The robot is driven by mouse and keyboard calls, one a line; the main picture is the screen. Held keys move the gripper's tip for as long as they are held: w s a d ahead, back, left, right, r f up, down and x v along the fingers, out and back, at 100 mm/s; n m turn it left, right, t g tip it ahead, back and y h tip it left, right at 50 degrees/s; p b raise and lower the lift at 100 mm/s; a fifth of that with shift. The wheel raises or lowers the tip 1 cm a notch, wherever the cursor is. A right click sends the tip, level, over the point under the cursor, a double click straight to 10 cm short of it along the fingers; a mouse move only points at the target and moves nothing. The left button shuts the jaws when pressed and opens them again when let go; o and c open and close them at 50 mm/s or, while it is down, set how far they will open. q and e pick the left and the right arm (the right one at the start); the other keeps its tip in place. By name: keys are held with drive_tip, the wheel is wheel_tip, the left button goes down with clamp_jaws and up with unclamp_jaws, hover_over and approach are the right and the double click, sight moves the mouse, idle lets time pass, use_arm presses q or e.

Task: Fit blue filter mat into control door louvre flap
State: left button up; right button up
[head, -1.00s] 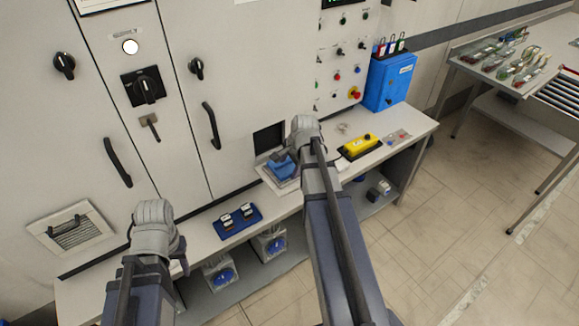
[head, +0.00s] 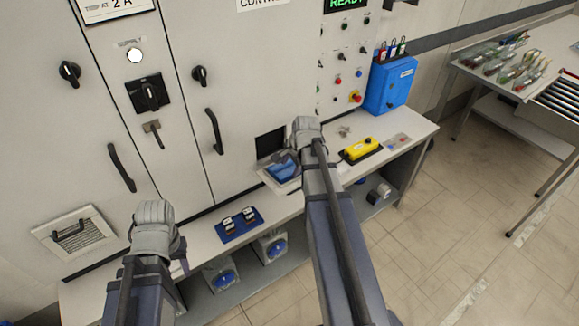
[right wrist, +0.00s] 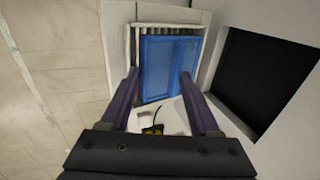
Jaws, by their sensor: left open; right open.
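The blue filter mat (head: 283,172) lies on the louvre flap (head: 262,174), a pale frame tilted out below the dark opening (head: 271,141) in the control door. In the right wrist view the mat (right wrist: 168,66) lies inside the flap's white frame (right wrist: 131,45), with slats bare along its top and left. I cannot tell whether it is fully seated. My right gripper (right wrist: 158,78) is open, its fingers over the mat's left and right parts; it is partly hidden by its wrist in the head view (head: 287,157). My left gripper (head: 180,258) is open, away from the mat, its fingers mostly hidden.
A bench (head: 300,203) runs below the cabinet with a blue tray (head: 239,224) of small parts and a yellow control box (head: 361,150). A blue box (head: 390,85) hangs at right. Another louvre (head: 75,234) is at lower left. Cabinet handles (head: 122,168) stick out.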

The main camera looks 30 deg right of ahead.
drive_tip(key=p+v, duration=0.9)
drive_tip(key=v, duration=0.2)
drive_tip(key=shift+s, duration=0.35)
drive_tip(key=shift+f, duration=0.15)
drive_tip(key=s+a+n+g, duration=0.1)
drive_tip(key=s+a+n, duration=0.3)
drive_tip(key=a+n, duration=0.3)
drive_tip(key=s+a+n+g+h, duration=0.1)
drive_tip(key=s+a+n, duration=0.3)
drive_tip(key=a, duration=0.9)
drive_tip(key=s+a+n+g, duration=0.2)
drive_tip(key=s+a+n, duration=0.2)
drive_tip(key=a+n, duration=0.6)
drive_tip(key=shift+s+a+f, duration=0.3)
drive_tip(key=shift+a+f, duration=0.05)
drive_tip(key=shift+f, duration=0.15)
drive_tip(key=shift+c, duration=0.2)
